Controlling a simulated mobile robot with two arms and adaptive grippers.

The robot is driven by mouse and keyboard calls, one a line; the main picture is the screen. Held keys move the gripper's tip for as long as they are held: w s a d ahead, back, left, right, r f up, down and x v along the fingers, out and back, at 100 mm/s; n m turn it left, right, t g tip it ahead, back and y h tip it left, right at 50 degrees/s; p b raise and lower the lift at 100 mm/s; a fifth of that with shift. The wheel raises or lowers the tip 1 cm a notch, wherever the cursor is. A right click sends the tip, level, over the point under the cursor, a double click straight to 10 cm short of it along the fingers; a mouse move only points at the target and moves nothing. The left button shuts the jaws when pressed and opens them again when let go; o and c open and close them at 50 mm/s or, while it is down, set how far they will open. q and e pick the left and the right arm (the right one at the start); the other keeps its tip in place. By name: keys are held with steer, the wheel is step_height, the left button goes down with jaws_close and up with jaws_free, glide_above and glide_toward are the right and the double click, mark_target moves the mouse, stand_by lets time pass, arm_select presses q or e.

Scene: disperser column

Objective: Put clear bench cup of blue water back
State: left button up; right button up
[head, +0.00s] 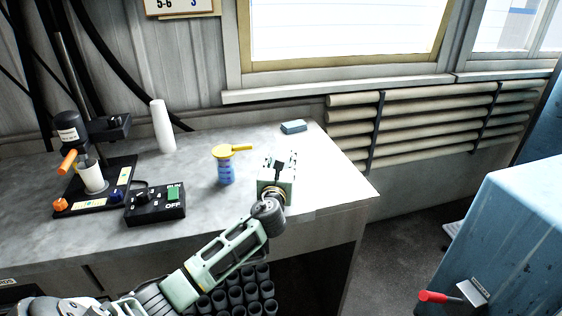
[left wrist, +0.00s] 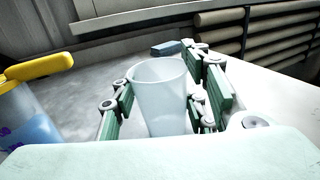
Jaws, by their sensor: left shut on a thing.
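My left gripper (head: 279,168) is over the right part of the grey bench. In the left wrist view its green-padded fingers (left wrist: 163,92) are on either side of a clear, pale tapered cup (left wrist: 160,100), and it is shut on it. The cup stands upright; I see no clear blue water in it, and its base is hidden. In the head view the gripper hides most of the cup. A clear container of blue liquid (head: 226,173) with a yellow top and handle (head: 232,150) stands just left of the gripper. My right gripper is not in view.
A mixer stand (head: 95,150) with a white cup (head: 93,176) and a black switch box (head: 155,203) are on the bench's left. A white roll (head: 162,127) stands near the wall. A blue block (head: 293,127) lies behind the gripper. Dark tubes (head: 235,293) are below the bench.

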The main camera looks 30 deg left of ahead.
arm_select(q)
steer(key=shift+f, duration=0.1)
steer(key=o, duration=1.2)
steer(key=v, duration=1.2)
